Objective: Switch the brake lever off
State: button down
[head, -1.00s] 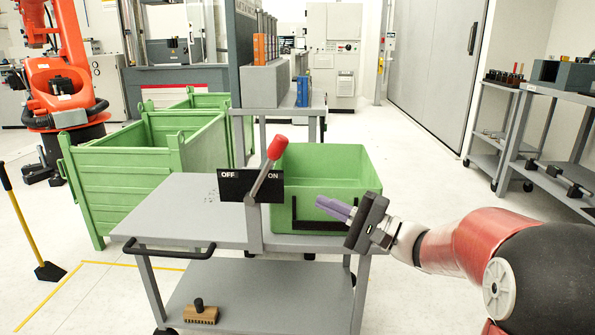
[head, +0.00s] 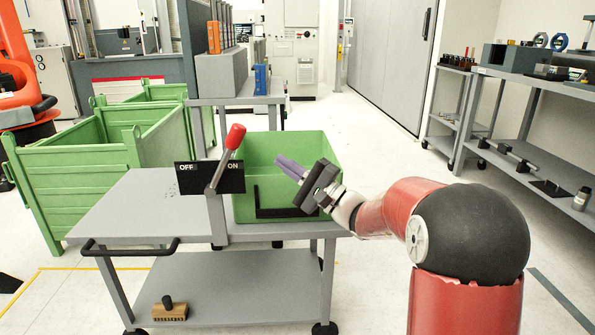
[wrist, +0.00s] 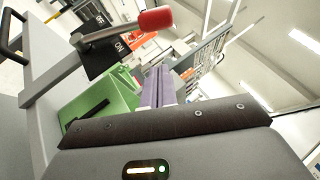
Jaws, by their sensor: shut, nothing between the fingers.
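The brake lever (head: 226,158) has a metal rod and a red knob, and stands on a post at the cart's edge. It tilts toward the ON side of the black OFF/ON plate (head: 190,182). In the wrist view the red knob (wrist: 155,20) is at the top, with the rod running left and the ON label below it. My gripper (head: 279,161) is to the right of the lever, apart from it, in front of the green bin. Its purple fingers (wrist: 158,84) are together and empty, pointing up and left toward the lever in the head view.
The grey cart (head: 130,205) has a black handle and a lower shelf with a brush (head: 170,309). Large green crates (head: 60,190) stand at left, and shelves with tools (head: 540,85) at right. Floor between is clear.

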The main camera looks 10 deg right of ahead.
jog(key=w+a+r, duration=0.1)
jog(key=a+r, duration=0.2)
jog(key=a, duration=0.3)
jog(key=shift+w+a+r+p, duration=0.15)
jog(key=shift+a+r+p, duration=0.2)
jog(key=shift+p, duration=0.1)
jog(key=a+r+n+g+h+p, duration=0.1)
jog(key=a, duration=0.1)
jog(key=a+r+n+g+h+p, duration=0.1)
jog(key=a+r, duration=0.1)
jog(key=a+r+n+g+h+p, duration=0.1)
jog(key=a, duration=0.1)
jog(key=shift+w+a+r+n+g+h, duration=0.1)
jog(key=shift+a+r+n+g+h, duration=0.2)
jog(key=shift+r+n, duration=0.1)
jog(key=a+n+g+h, duration=0.1)
jog(key=a+h, duration=0.1)
jog(key=a, duration=0.5)
jog(key=shift+w+a+f+p, duration=0.15)
jog(key=shift+a+f+p, duration=0.1)
jog(key=shift+p, duration=0.2)
jog(key=shift+a, duration=0.1)
